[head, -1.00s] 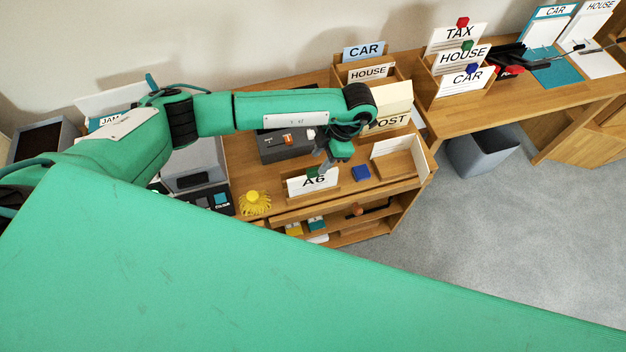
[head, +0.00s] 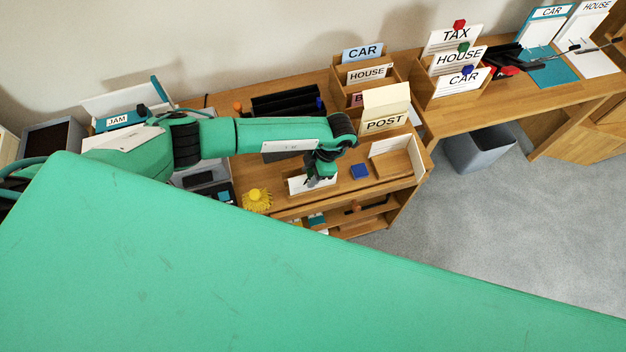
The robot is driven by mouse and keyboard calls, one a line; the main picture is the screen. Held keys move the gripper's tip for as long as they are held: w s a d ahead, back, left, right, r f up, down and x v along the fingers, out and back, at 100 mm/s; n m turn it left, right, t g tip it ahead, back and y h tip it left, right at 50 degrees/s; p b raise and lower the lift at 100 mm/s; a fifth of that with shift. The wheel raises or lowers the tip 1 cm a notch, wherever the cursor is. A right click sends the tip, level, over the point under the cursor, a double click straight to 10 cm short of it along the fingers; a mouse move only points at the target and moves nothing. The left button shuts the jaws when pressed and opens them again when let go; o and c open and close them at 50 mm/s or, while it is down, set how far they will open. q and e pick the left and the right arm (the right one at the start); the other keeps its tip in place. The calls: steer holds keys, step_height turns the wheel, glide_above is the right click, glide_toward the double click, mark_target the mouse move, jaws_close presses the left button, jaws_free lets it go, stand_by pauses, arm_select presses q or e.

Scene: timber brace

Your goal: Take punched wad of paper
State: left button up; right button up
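A white upright sheet (head: 298,186), which bore the label A6 a moment ago, stands near the front edge of the wooden desk, partly hidden by my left gripper. My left gripper (head: 317,183) points down right at this sheet; I cannot tell whether it touches it, and its fingertips are too small and covered to read. A grey device (head: 278,156) behind is mostly hidden under my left forearm. I cannot make out punched holes in any paper. My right gripper is not in view.
A blue block (head: 360,172) and a wooden tray with a white sheet (head: 390,146) lie to the right. A POST box (head: 386,122) stands behind. A yellow spiky object (head: 257,200) is at left. A grey bin (head: 480,150) stands on the floor.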

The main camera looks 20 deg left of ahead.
arm_select(q)
jaws_close()
steer(key=shift+r, duration=0.1)
